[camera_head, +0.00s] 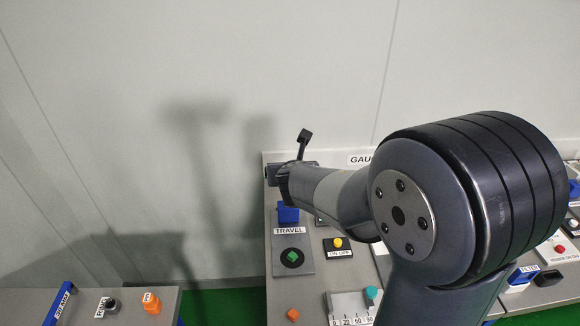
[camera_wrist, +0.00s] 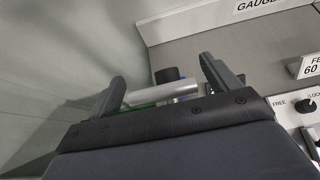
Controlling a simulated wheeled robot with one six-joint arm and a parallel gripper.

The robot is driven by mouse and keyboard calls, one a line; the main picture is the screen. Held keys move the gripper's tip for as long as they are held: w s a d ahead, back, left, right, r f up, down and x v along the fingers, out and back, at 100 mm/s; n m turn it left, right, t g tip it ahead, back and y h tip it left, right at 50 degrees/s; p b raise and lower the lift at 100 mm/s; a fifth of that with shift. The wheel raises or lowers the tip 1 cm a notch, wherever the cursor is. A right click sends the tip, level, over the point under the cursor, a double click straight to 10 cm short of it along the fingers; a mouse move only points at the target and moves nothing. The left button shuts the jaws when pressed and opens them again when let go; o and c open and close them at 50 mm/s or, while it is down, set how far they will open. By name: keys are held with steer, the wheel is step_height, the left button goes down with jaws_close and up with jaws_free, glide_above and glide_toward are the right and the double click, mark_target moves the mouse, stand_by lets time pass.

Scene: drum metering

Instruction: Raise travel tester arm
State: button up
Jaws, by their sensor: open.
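The travel station, with its TRAVEL label (camera_head: 289,231), stands at the left of the panel in the head view. In the wrist view my gripper (camera_wrist: 163,70) is open. A silver rod (camera_wrist: 178,91) with a black end piece shows between its fingers; I cannot tell whether they touch it. This rod appears to be the tester arm.
A yellow ON-OFF button (camera_head: 337,242) and a numbered scale with a teal knob (camera_head: 371,293) are on the panel nearby. A left bench (camera_head: 130,310) carries a blue handle and an orange knob. A wall is close behind the panel. My arm covers the panel's middle.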

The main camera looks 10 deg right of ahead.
steer(key=p+v, duration=0.2)
steer(key=v, duration=0.6)
steer(key=shift+s+r, duration=0.25)
steer(key=shift+s, duration=0.1)
